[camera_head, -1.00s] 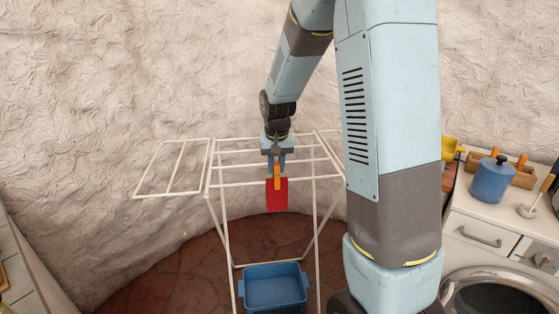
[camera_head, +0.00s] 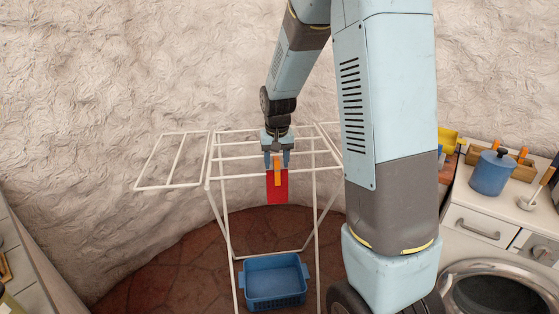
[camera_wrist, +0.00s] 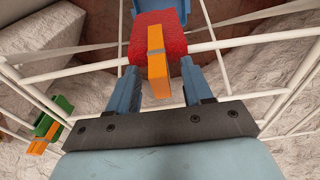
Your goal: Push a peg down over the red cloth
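The red cloth (camera_head: 283,190) hangs over the front bar of the white drying rack (camera_head: 238,179); it also shows in the wrist view (camera_wrist: 176,42). An orange peg (camera_head: 277,178) sits upright at the cloth's top edge, over the bar. In the wrist view the peg (camera_wrist: 159,75) lies between the two blue fingers. My gripper (camera_head: 277,161) is directly above the cloth. Its fingers are spread, with a gap on each side of the peg in the wrist view (camera_wrist: 160,90). How deep the peg sits on the bar is hard to tell.
A blue basket (camera_head: 273,262) stands on the floor under the rack. At right, a blue pot (camera_head: 491,174) and a wooden box stand on the counter above a washing machine (camera_head: 497,290). A green item with an orange part (camera_wrist: 52,118) shows at left in the wrist view.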

